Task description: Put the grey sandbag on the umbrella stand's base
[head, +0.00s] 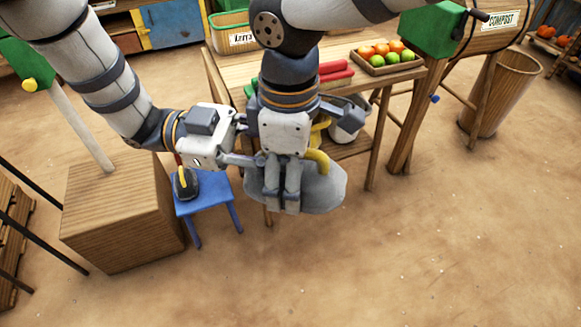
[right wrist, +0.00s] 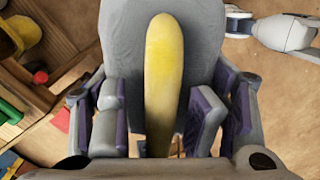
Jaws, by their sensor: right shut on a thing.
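The grey sandbag (head: 318,192) hangs in the air in the middle of the head view, with a yellow handle (head: 318,160). My right gripper (head: 283,205) points down in front of it. In the right wrist view the yellow handle (right wrist: 163,80) stands between the fingers of this gripper, with the grey bag (right wrist: 215,45) behind. My left gripper (head: 250,142) is just left of the right one, its fingers apart and seemingly empty. A pale pole (head: 80,130) with a green top meets a wooden block (head: 120,215) at left; I cannot tell if this is the umbrella stand's base.
A blue stool (head: 205,190) by the block carries a dark object with a yellow handle (head: 186,184). A wooden table (head: 340,85) with a fruit tray (head: 390,66) stands behind the grippers. A tall wooden bin (head: 500,95) is at right. The front floor is clear.

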